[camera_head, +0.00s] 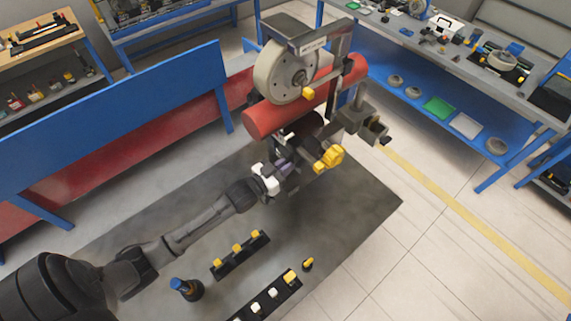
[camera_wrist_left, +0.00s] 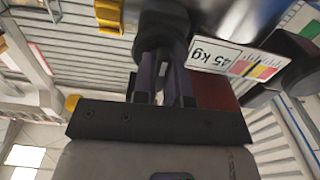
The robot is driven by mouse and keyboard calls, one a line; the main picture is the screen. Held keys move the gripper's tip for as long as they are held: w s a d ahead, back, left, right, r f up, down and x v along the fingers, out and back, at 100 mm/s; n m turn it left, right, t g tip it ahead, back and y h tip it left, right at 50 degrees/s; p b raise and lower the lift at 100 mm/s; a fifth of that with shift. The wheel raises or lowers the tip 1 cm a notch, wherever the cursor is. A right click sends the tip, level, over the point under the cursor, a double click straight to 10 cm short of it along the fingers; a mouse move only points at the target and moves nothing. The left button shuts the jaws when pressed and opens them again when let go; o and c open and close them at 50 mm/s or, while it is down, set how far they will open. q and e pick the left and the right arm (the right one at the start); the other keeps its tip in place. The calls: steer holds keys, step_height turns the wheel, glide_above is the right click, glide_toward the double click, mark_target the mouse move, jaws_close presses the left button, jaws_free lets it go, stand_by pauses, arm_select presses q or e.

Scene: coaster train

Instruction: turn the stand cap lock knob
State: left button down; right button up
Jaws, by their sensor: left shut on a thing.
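The coaster train stand shows in the head view with a large grey wheel (camera_head: 285,72) above a red tube (camera_head: 272,116). My left gripper (camera_head: 287,165) reaches in from the lower left, under the red tube. In the left wrist view its two fingers (camera_wrist_left: 164,68) are close together on a dark round knob (camera_wrist_left: 162,26), which I take to be the stand cap lock knob. The fingers hide part of it. A yellow handle (camera_head: 329,158) is just right of the gripper.
A blue barrier (camera_head: 120,135) stands at left. A workbench with a blue shelf (camera_head: 455,115) is at right. On the dark mat (camera_head: 345,205) lie a rack with yellow pieces (camera_head: 238,256), another rack (camera_head: 270,302) and a blue-topped bottle (camera_head: 186,289). The mat's right part is clear.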

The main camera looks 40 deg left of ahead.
arm_select(q)
steer(key=shift+f, duration=0.15)
steer(key=c, duration=1.6)
jaws_free()
steer(key=o, duration=0.4)
steer(key=shift+w, duration=0.1)
steer(key=shift+o, duration=0.2)
steer(key=s+a+b, duration=0.2)
steer(key=s+b, duration=0.1)
steer(key=s, duration=1)
steer(key=shift+s, duration=0.35)
